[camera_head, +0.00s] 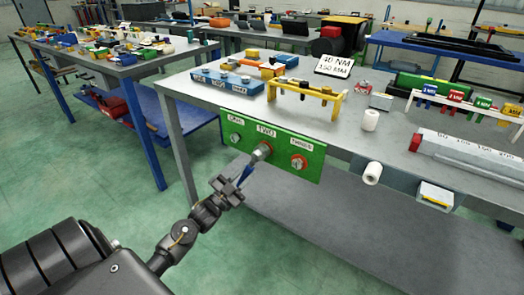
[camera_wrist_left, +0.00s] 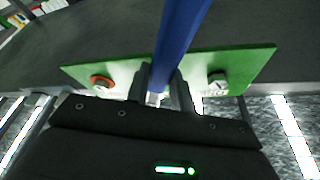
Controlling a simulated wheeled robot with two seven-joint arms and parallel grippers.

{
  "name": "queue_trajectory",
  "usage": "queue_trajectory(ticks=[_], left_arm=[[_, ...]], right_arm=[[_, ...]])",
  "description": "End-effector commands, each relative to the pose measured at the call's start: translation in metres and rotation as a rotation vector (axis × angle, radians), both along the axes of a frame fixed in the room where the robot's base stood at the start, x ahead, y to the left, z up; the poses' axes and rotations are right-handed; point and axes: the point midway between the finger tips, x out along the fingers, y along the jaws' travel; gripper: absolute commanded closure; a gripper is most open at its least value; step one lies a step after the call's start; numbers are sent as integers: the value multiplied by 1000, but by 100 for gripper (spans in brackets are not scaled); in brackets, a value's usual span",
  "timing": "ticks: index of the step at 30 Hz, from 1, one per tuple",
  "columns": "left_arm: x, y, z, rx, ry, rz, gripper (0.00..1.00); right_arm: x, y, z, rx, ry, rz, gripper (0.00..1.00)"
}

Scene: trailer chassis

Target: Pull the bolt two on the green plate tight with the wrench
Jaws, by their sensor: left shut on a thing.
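The green plate (camera_head: 281,165) hangs on the front edge of the workbench, with bolts under labels. Bolt two sits under the middle label, TWO (camera_head: 266,132), mostly hidden by the grey head of the wrench (camera_head: 261,151). The wrench head overlaps the bolt; I cannot tell whether it is fully seated. My left gripper (camera_head: 232,186) is in front of and below the plate, shut on the blue wrench handle (camera_head: 245,175). In the left wrist view the blue handle (camera_wrist_left: 182,42) rises between the jaws (camera_wrist_left: 160,88), with the green plate (camera_wrist_left: 255,65) behind. My right gripper is out of view.
The left bolt (camera_head: 236,137) and the red-ringed right bolt (camera_head: 298,162) flank the middle. A blue block (camera_head: 228,82) and a yellow rack (camera_head: 305,93) stand on the bench above. A white roll (camera_head: 372,173) sticks out right of the plate. The floor at left is free.

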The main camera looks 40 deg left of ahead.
Motion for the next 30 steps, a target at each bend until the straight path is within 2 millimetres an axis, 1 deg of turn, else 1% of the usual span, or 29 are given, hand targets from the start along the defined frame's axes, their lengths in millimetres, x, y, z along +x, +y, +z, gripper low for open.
queue_trajectory(ticks=[5,30], left_arm=[[-6,0,2,1,-2,0,100],[-57,-1,2,2,-2,1,100]], right_arm=[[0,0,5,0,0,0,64],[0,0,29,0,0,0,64]])
